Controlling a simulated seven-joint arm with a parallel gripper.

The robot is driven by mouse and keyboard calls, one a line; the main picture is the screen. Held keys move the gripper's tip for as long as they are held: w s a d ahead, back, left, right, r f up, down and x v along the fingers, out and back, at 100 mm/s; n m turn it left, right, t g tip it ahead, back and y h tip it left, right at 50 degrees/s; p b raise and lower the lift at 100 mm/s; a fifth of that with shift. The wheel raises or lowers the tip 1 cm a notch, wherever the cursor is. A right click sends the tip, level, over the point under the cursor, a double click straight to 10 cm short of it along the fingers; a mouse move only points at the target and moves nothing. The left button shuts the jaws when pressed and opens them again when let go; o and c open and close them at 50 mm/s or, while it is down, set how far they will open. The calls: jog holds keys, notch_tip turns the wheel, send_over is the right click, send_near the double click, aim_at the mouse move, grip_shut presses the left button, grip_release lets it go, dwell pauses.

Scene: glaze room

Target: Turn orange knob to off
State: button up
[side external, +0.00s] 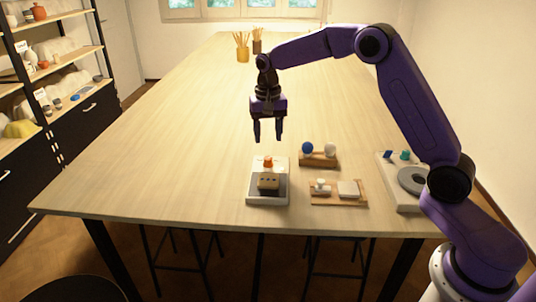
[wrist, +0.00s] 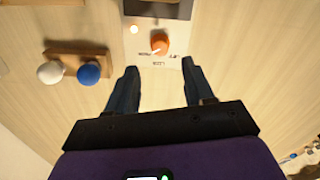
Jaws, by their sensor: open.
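The orange knob (side external: 268,162) stands on the far part of a white panel (side external: 284,190) near the table's front edge. In the wrist view the orange knob (wrist: 159,44) has a pale pointer mark directed to its lower left, and printed labels lie beside it, too small to read surely. A small lit spot (wrist: 134,29) shows to its upper left. My gripper (side external: 268,138) is open and empty, pointing down above and beyond the knob, apart from it. In the wrist view its two fingers (wrist: 156,82) are spread, with the knob ahead of the gap.
A wooden block with a blue ball (side external: 307,147) and a white ball (side external: 330,148) is close on the right. A wooden board (side external: 325,199) and a white device with a grey disc (side external: 412,180) stand further right. The table's left side is clear.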

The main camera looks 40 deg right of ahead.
aim_at(268, 158)
notch_tip(268, 158, down, 7)
jog(key=shift+f, duration=0.15)
dwell(0.4)
grip_shut()
